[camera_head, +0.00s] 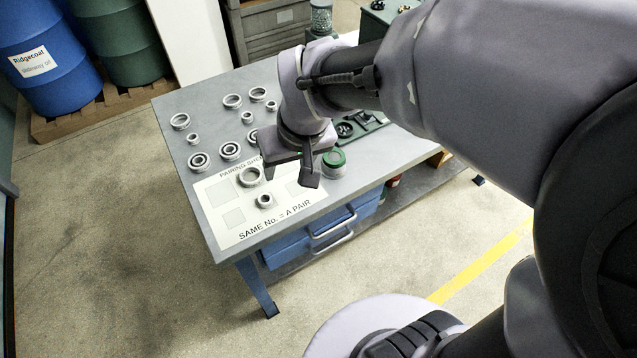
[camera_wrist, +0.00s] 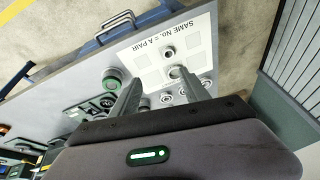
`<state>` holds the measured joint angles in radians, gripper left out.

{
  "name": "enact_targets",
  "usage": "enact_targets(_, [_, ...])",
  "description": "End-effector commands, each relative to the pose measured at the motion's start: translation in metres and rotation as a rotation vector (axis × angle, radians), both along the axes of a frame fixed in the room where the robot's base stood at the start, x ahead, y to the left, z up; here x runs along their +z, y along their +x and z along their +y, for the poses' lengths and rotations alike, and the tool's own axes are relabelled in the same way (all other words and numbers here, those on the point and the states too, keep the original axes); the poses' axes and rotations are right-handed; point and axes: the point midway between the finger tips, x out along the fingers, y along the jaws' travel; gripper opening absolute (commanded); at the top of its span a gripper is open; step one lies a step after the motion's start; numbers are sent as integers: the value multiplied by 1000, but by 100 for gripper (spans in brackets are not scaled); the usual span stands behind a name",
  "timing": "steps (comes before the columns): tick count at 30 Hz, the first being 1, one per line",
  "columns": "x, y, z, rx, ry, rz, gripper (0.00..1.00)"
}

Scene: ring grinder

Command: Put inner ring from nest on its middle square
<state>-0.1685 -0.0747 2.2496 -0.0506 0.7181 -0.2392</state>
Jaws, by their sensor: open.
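The pairing sheet (camera_head: 237,236) lies on the near end of the grey table, with printed grey squares. A larger ring (camera_head: 250,177) and a smaller ring (camera_head: 264,200) lie in its middle column. The smaller looks like an inner ring; I cannot read any number. Both rings also show in the wrist view, the larger ring (camera_wrist: 178,72) and the smaller ring (camera_wrist: 168,52). My gripper (camera_head: 287,178) is open and empty above the sheet, its fingers (camera_wrist: 158,92) apart. I cannot tell which thing is the nest; a dark green tray with black parts (camera_wrist: 105,103) is partly hidden by my arm.
Several loose rings and bearings, such as this ring (camera_head: 180,121) and this bearing (camera_head: 199,161), stand on the table beyond the sheet. A green-topped round container (camera_head: 334,158) stands right of my gripper. The left side squares, such as this one (camera_head: 233,217), are bare.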

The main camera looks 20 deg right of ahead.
Motion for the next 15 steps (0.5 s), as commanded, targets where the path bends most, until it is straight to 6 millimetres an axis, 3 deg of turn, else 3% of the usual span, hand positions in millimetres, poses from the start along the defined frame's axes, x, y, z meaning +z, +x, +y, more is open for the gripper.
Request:
enact_targets(1, [24, -25, -14, -89, 40, -31, 54])
enact_targets(3, [46, -64, -28, -217, 102, -55, 54])
enact_targets(7, [60, -119, -40, -392, 198, -89, 54])
enact_targets(10, [62, -137, -43, -453, 235, -100, 54])
enact_targets(15, [61, -141, -43, -467, 243, -100, 54])
